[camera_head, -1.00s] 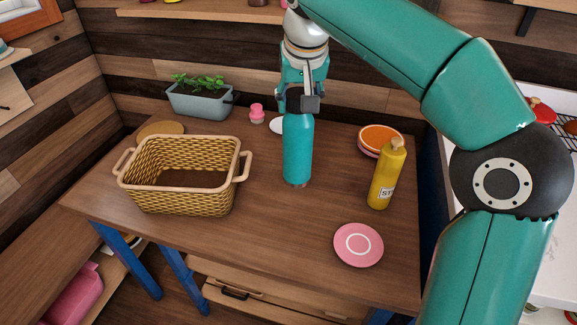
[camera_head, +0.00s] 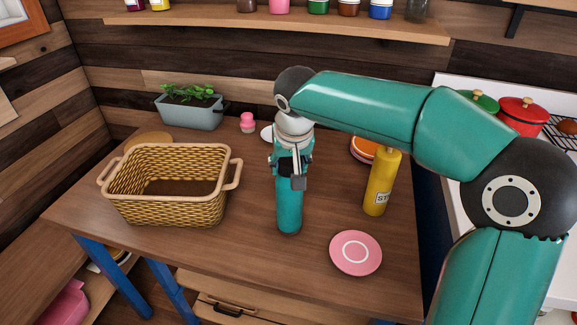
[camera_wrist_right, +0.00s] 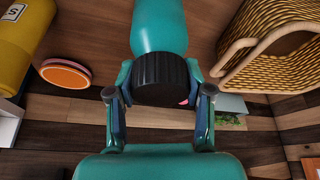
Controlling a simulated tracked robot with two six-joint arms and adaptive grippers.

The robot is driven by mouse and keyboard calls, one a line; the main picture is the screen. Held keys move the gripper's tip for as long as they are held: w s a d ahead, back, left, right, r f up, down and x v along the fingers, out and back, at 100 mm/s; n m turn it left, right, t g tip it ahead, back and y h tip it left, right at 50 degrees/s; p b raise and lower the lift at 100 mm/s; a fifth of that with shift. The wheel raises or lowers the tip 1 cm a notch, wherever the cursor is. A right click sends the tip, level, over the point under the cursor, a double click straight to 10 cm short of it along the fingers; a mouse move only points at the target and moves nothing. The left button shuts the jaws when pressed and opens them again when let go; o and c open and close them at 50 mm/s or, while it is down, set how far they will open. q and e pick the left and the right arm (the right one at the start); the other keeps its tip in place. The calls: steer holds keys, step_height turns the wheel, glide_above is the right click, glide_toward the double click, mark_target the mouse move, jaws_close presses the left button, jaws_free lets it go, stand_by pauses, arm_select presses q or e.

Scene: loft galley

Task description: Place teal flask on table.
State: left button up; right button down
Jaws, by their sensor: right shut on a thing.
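The teal flask (camera_head: 289,212) is upright over the middle of the wooden table (camera_head: 255,255), between the wicker basket and the yellow bottle. Its base is at or just above the tabletop; I cannot tell if it touches. My right gripper (camera_head: 291,176) is shut on the flask's upper end from above, hiding its cap in the head view. In the right wrist view, the flask's teal body (camera_wrist_right: 158,25) and black cap (camera_wrist_right: 160,80) show, with the gripper's fingers (camera_wrist_right: 160,92) on both sides of the cap. My left gripper is not in view.
A wicker basket (camera_head: 165,209) stands left of the flask, a yellow bottle (camera_head: 379,188) right, and a pink plate (camera_head: 355,253) front right. The table's front middle is clear.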

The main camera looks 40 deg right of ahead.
steer(key=shift+f, duration=0.1)
steer(key=shift+c, duration=2.3)
jaws_free()
steer(key=shift+r, duration=0.35)
steer(key=p+v, duration=0.1)
steer(key=v, duration=1)
steer(key=shift+s+r+p, duration=0.25)
steer(key=shift+p, duration=0.15)
steer(key=shift+a, duration=0.1)
